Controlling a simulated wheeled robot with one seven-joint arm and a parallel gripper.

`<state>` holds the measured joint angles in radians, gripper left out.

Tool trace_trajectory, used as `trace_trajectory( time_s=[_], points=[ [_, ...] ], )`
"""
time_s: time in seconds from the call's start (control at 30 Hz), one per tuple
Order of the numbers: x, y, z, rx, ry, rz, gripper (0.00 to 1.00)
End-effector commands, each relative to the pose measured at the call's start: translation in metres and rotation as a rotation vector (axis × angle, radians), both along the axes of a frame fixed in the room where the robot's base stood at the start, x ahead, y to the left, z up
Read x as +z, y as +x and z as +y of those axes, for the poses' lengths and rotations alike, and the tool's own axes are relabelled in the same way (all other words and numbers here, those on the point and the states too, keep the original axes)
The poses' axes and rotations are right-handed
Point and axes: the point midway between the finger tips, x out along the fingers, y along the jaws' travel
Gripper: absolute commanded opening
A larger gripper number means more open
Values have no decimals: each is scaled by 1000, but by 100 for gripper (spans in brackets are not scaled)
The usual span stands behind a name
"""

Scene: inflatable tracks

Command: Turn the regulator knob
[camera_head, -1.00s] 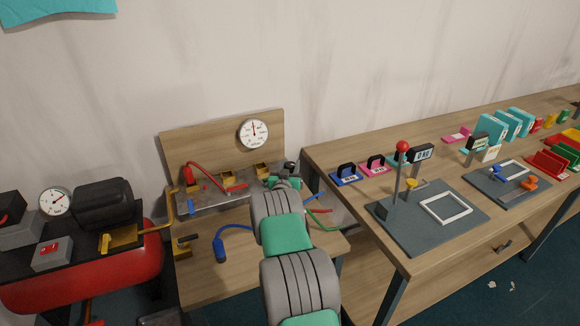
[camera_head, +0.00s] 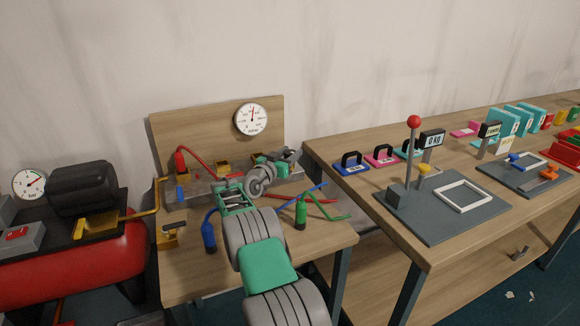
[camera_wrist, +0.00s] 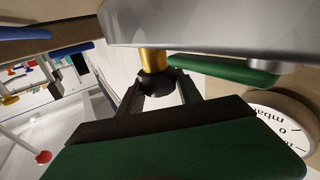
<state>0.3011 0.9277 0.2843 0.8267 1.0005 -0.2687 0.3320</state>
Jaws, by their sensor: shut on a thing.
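The regulator knob (camera_wrist: 157,83) is a small black knob on a brass stem, seen in the wrist view below a grey metal block (camera_wrist: 215,24). My gripper (camera_wrist: 158,92) has one finger on each side of the knob and is shut on it. In the head view my wrist reaches over the right part of the metal manifold (camera_head: 200,190) on the small bench, and the knob is hidden there. A round white gauge (camera_head: 251,119) is on the wooden backboard above, and its edge also shows in the wrist view (camera_wrist: 284,130).
Blue (camera_head: 208,234) and green (camera_head: 300,213) hose handles stand on the small bench (camera_head: 190,285) beside my arm. A red compressor tank (camera_head: 90,265) is at left. The long workbench at right carries a red-topped lever (camera_head: 413,123) and several padlock-like blocks.

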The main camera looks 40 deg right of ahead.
Motion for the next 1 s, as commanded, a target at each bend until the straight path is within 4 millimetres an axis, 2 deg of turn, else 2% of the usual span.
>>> trace_trajectory(
  time_s=[0.33, 0.37, 0.6, 0.87, 1.0],
  points=[
    [2, 0, 0, -8, 0, -2, 1],
    [2, 0, 1, -8, 0, -2, 44],
    [1, 0, 1, -6, 1, -1, 63],
    [2, 0, 1, -6, 2, 0, 63],
    [18, 0, 1, -7, 1, -4, 63]
  ],
)
